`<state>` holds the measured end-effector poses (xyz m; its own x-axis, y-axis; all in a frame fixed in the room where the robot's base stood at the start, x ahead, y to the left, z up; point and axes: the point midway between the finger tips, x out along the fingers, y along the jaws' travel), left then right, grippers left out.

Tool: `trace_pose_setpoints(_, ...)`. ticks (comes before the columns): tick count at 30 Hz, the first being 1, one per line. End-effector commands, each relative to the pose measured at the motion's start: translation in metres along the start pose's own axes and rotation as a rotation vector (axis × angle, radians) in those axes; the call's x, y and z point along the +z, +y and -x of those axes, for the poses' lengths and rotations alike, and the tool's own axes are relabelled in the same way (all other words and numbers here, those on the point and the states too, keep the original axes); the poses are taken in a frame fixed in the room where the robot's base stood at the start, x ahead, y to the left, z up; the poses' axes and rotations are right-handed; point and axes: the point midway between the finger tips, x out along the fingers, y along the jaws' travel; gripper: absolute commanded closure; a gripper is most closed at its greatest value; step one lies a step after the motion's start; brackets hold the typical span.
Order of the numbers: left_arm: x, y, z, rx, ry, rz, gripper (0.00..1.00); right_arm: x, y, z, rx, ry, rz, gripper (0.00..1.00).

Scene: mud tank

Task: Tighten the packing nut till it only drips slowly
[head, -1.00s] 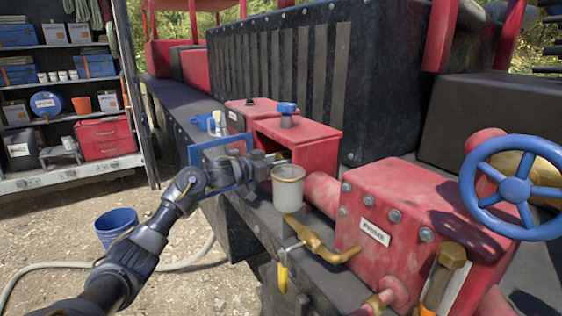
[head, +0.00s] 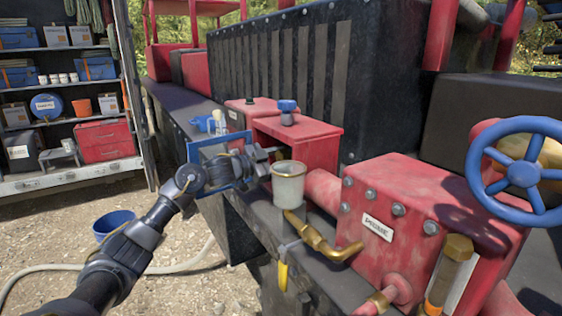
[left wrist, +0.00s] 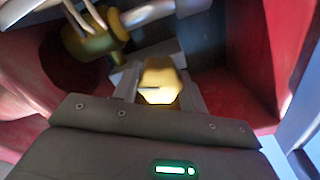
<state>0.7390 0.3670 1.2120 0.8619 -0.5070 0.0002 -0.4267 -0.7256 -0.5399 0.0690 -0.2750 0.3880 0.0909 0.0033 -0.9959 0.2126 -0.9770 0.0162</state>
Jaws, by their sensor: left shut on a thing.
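A brass hexagonal nut (left wrist: 160,86), seemingly the packing nut, sits between the fingers of my left gripper (left wrist: 160,80) in the left wrist view. The fingers are shut on its sides. In the head view my left gripper (head: 266,155) reaches into the open side of the red housing (head: 318,150), beside the white cup. The nut is hidden there. No drip or flow of water can be made out. My right gripper is not in view.
A white cup (head: 288,186) is close to the gripper, above a brass pipe (head: 322,240). A blue handwheel (head: 523,172) is at right. A blue bucket (head: 113,224) stands on open gravel.

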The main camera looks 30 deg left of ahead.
Motion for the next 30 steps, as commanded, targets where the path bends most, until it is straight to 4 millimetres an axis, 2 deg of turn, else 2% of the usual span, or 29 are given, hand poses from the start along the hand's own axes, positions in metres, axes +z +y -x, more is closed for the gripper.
trace_pose_setpoints(18,0.0006,0.0000,0.0001,0.000,-0.002,-0.046,0.81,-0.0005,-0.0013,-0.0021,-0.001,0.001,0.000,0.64)
trace_pose_setpoints(19,0.0006,0.0000,0.0001,0.000,-0.002,-0.046,0.55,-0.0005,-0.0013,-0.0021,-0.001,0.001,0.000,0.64)
trace_pose_setpoints(23,0.0005,0.0000,0.0001,0.000,-0.001,-0.046,0.38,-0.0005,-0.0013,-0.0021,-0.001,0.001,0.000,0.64)
trace_pose_setpoints(30,0.0002,0.0000,0.0001,0.000,0.000,-0.046,0.36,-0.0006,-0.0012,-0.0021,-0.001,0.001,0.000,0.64)
